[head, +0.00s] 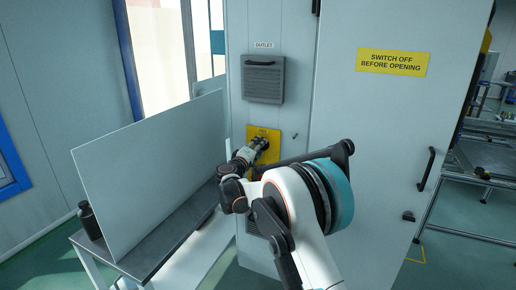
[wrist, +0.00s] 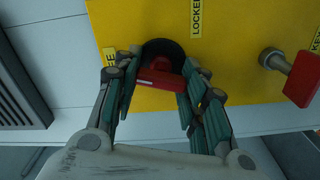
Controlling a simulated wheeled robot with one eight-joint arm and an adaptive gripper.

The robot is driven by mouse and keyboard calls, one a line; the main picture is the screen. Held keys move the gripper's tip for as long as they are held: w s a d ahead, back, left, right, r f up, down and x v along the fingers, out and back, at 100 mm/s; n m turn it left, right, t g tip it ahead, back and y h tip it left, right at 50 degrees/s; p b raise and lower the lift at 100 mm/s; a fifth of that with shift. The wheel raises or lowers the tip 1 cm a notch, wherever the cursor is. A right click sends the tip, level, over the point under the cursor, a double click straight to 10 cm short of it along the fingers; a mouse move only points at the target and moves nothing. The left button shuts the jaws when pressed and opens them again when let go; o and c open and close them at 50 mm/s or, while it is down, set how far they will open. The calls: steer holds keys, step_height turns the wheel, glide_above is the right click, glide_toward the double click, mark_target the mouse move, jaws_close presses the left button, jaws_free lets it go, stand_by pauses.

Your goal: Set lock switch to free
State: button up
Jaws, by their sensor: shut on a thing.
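The lock switch (wrist: 160,80) has a red handle on a round black base, mounted on a yellow plate (wrist: 245,75). In the wrist view a "LOCKED" label (wrist: 196,18) stands just above it, and a partly hidden label ending in "EE" (wrist: 109,58) sits at its left. My gripper (wrist: 159,70) is shut on the red handle, one finger on each side. Which label the handle points to is hard to tell. In the head view my gripper (head: 258,144) reaches the yellow plate (head: 273,153) and covers the switch.
A second red handle (wrist: 302,78) on a metal stem sticks out at the right of the plate. A vent (head: 263,78) sits above the plate. A large cabinet door with a black handle (head: 427,168) is at the right. A table (head: 170,245) with a leaning panel (head: 150,170) and a dark bottle (head: 88,219) is at the left.

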steer(key=shift+n, duration=1.7)
steer(key=o, duration=1.1)
steer(key=shift+f, duration=0.1)
steer(key=v, duration=1.2)
